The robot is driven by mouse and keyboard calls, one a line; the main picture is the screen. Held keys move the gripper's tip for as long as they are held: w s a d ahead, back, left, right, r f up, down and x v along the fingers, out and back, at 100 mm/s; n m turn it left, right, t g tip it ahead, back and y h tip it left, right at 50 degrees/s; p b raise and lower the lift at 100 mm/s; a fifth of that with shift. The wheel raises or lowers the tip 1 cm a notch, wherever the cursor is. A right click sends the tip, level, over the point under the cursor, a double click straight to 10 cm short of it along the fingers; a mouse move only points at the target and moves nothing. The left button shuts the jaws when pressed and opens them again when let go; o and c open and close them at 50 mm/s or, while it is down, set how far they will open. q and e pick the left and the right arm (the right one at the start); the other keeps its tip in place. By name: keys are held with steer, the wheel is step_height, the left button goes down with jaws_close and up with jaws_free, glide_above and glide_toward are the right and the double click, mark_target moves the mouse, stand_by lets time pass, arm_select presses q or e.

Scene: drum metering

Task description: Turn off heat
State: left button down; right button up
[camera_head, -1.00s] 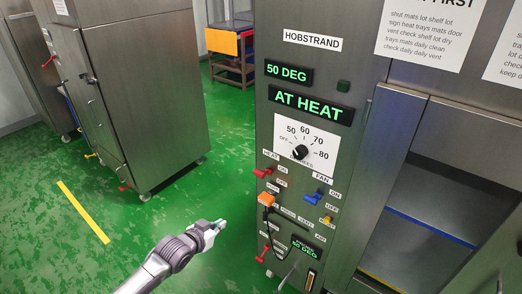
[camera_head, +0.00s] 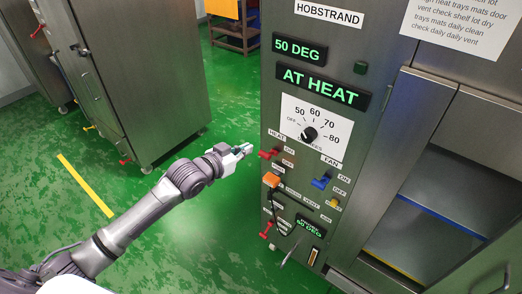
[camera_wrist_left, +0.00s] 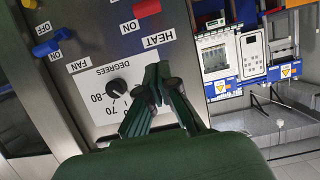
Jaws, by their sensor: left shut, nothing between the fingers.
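The red HEAT switch (camera_head: 268,153) is on the left side of the steel control panel, beside its ON label, with the HEAT label above it. My left gripper (camera_head: 246,149) is just left of this switch, shut and empty, with a small gap between them. In the left wrist view the closed fingertips (camera_wrist_left: 158,72) lie near the HEAT label, and the red switch (camera_wrist_left: 147,9) is at the top edge. The displays read 50 DEG (camera_head: 298,50) and AT HEAT (camera_head: 319,85). My right gripper is not in view.
A black dial (camera_head: 309,134) sits above the switches. The blue FAN switch (camera_head: 321,182) is to the right, and an orange block (camera_head: 271,179) with a black cable is below the HEAT switch. A steel cabinet (camera_head: 135,75) stands left, with open green floor between.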

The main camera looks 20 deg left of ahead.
arm_select(q)
glide_above(261, 152)
steer(key=shift+s+d+f+p, duration=0.2)
steer(key=shift+s+f+p, duration=0.05)
steer(key=shift+f, duration=0.35)
steer(key=shift+s+d+f+p, duration=0.2)
steer(key=shift+f, duration=0.4)
steer(key=f, duration=0.4)
steer(key=shift+s+a+p, duration=0.15)
steer(key=shift+s+p, duration=0.15)
steer(key=shift+s, duration=0.1)
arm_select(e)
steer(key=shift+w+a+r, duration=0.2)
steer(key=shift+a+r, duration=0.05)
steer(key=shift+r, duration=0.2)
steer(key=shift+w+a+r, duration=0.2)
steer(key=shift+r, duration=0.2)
arm_select(q)
steer(key=shift+f, duration=0.15)
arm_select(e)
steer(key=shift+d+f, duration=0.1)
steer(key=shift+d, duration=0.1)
